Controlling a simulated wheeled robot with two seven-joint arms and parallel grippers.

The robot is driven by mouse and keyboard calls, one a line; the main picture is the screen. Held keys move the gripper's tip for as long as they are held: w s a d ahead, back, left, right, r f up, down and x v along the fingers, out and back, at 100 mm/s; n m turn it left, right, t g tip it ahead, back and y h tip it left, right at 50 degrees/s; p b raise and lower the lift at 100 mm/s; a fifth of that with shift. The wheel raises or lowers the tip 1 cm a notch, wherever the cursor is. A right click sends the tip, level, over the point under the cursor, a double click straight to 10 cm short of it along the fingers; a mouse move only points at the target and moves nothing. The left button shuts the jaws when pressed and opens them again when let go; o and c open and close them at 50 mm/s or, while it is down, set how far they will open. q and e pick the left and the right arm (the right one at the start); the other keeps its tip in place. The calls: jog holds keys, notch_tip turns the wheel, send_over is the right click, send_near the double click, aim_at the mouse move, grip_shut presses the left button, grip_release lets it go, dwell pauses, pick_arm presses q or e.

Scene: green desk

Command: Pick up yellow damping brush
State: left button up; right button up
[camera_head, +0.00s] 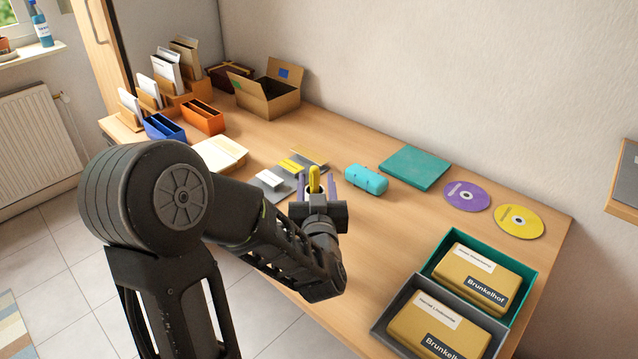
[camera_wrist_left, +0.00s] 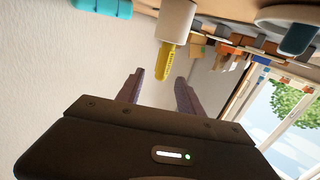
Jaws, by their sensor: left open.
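The yellow damping brush (camera_head: 314,180) stands upright in a small pale cup on the desk, its yellow end sticking out of the top. In the left wrist view, which is turned upside down, the brush (camera_wrist_left: 166,60) juts from the cup (camera_wrist_left: 177,20). My left gripper (camera_head: 316,181) is open, with its two purple-grey fingers on either side of the brush in the head view. In the left wrist view the yellow end shows between the fingertips (camera_wrist_left: 160,76), with gaps on both sides. I cannot tell its depth. The cup is mostly hidden in the head view. My right gripper is not in view.
A teal case (camera_head: 366,180) lies right of the gripper, near a teal book (camera_head: 414,167). Grey cards (camera_head: 272,181) lie left. Purple (camera_head: 452,200) and yellow discs (camera_head: 509,222) and two box trays (camera_head: 528,282) are at the right. A cardboard box (camera_head: 270,101) stands behind.

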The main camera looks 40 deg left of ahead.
pick_arm(q)
jog(key=shift+x, duration=1.3)
jog(key=x, duration=0.5)
jog(key=shift+a, duration=0.15)
jog(key=shift+c, duration=0.2)
grip_shut()
